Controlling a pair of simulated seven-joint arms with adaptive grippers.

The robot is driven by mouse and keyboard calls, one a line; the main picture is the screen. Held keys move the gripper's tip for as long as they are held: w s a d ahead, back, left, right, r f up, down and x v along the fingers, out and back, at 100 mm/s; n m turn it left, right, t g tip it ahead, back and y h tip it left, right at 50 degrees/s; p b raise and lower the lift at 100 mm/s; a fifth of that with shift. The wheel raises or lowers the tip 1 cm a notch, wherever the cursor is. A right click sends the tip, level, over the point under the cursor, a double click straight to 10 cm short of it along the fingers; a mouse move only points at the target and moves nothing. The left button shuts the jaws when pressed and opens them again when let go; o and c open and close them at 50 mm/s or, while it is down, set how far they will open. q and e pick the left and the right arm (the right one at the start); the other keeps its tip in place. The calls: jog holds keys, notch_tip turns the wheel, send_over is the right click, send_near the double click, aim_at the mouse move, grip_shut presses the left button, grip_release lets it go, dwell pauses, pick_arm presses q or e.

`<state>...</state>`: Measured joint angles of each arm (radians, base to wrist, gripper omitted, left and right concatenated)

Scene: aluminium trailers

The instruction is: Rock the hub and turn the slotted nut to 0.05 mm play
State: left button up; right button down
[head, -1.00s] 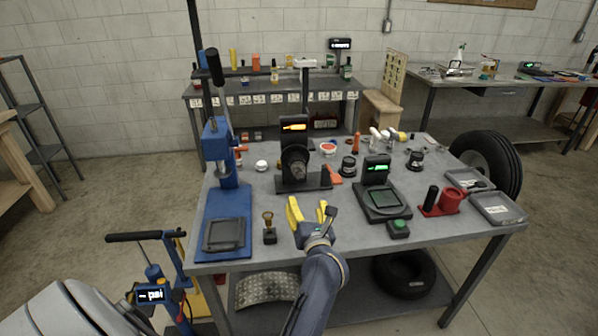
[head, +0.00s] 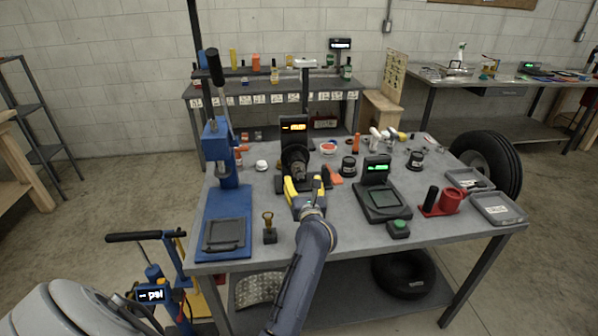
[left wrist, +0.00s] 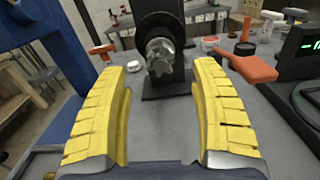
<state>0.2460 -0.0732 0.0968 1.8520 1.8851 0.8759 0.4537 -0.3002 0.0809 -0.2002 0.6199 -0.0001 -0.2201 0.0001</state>
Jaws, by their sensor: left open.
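The hub (head: 294,158) sits on a dark stand with a lit orange display (head: 294,127), near the middle of the bench. In the left wrist view, a grey lobed metal part (left wrist: 160,57) shows on the hub's near face; I cannot tell whether it is the slotted nut. My left gripper (head: 307,184) has yellow padded fingers and is open, just in front of the stand. In the left wrist view its fingers (left wrist: 163,78) spread to both sides below the hub, with nothing between them. No right gripper shows.
A blue arbor press (head: 226,200) stands at the bench's left end. A small brass-topped tool (head: 269,232) stands at the front. An orange-handled item (left wrist: 247,66) lies right of the stand. A scale-like device (head: 383,200) and red holder (head: 450,202) stand farther right.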

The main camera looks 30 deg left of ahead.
aim_at(300, 175)
pick_arm(q)
jog(key=x, duration=0.7)
jog(key=shift+w+a, duration=0.1)
jog(key=shift+a, duration=0.05)
jog(key=shift+o, duration=0.2)
jog(key=c, duration=1.3)
